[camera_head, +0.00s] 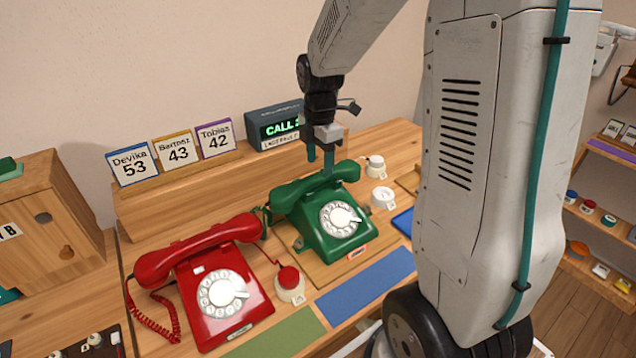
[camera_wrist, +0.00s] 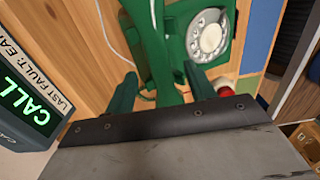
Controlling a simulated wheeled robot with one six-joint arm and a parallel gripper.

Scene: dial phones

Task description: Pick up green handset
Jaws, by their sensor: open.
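The green phone (camera_head: 331,222) stands on a wooden board, its white dial facing front. Its green handset (camera_head: 298,190) lies across the cradle on top. My gripper (camera_head: 320,166) points down over the middle of the handset and is open, with nothing held. In the wrist view the handset (camera_wrist: 154,48) runs between the two teal fingers of my gripper (camera_wrist: 161,88), one finger on each side. I cannot tell whether the fingers touch it. The phone's dial (camera_wrist: 208,35) shows beyond. The gripper body hides the near part of the handset.
A red phone (camera_head: 213,285) with its own handset stands to the left. A lit "CALL" display (camera_head: 277,127) is close behind the gripper, and name cards (camera_head: 172,147) stand left of it. A red-topped knob (camera_head: 289,283) is between the phones. Blue and green mats lie in front.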

